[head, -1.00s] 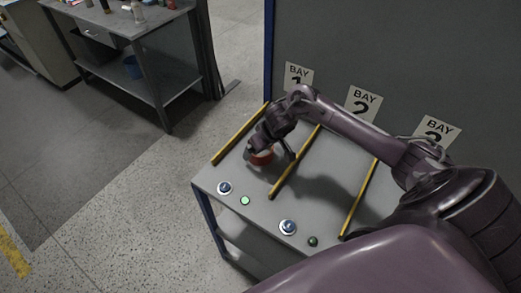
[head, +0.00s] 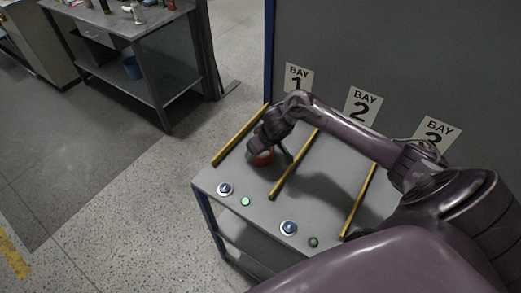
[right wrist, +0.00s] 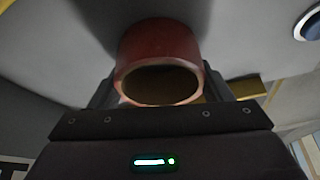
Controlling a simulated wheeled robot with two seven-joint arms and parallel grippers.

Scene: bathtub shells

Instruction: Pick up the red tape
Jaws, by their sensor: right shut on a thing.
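The red tape (head: 262,158) is a roll in bay 1 of the grey table (head: 330,196), between two yellow dividers. My right gripper (head: 268,152) is over it and partly covers it. In the right wrist view the red tape (right wrist: 160,58) shows between the two fingers of my right gripper (right wrist: 160,88), its hollow core facing the camera. The gripper is shut on the roll. I cannot tell whether the roll is clear of the table surface. My left gripper is not in view.
Yellow dividers (head: 240,135) separate the bays, with signs such as the BAY 2 sign (head: 363,105) on the back panel. Blue buttons (head: 225,189) and green lights (head: 245,201) line the front edge. A workbench (head: 130,50) with small items stands at upper left.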

